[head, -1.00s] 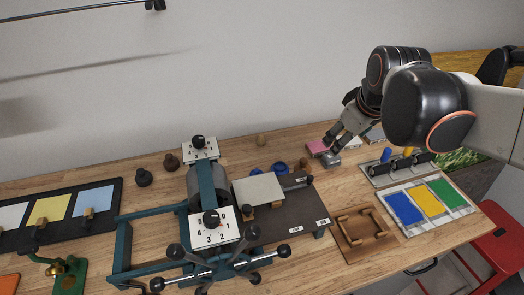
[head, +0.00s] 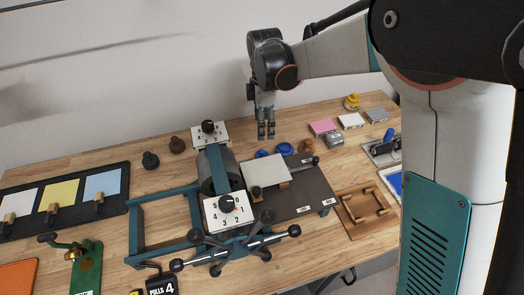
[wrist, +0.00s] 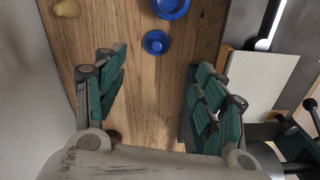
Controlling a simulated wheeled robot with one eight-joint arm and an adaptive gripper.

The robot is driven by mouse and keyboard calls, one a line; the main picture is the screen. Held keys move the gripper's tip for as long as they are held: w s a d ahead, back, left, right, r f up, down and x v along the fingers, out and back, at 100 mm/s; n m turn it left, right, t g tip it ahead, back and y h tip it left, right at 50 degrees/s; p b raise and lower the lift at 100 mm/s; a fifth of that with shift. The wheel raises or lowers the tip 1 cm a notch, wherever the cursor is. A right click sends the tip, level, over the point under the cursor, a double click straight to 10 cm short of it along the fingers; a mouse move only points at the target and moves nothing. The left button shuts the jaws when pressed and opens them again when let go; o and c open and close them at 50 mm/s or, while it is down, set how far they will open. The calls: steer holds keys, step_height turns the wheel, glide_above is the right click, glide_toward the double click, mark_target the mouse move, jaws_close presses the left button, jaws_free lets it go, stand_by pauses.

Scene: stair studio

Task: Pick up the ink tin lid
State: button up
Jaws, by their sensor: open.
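A small round blue piece, which looks like the ink tin lid (wrist: 156,42), lies flat on the wooden bench in the wrist view. It is just beyond the space between my fingertips. A larger round blue tin (wrist: 172,8) is cut by the top edge there; a blue tin (head: 285,149) also shows in the head view beside the press. My gripper (head: 266,130) points down above the bench, left of that tin. In the wrist view its two green-padded fingers (wrist: 155,82) are spread apart with only bare wood between them.
The press with its grey plate (head: 265,170) stands close by; its pale plate (wrist: 262,78) is right of my fingers in the wrist view. A wooden knob (wrist: 67,8) is at upper left. Pink block (head: 322,127) and brown piece (head: 306,146) lie to the right.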

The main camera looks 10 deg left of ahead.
steer(key=b, duration=0.2)
glide_above(263, 151)
step_height(263, 151, down, 8)
steer(key=shift+s+d+r, duration=0.1)
steer(key=shift+d, duration=0.05)
steer(key=shift+w+f+b, duration=0.2)
steer(key=shift+f+b, duration=1.05)
steer(key=shift+f, duration=1.45)
steer(key=shift+r, duration=0.1)
steer(key=c, duration=1)
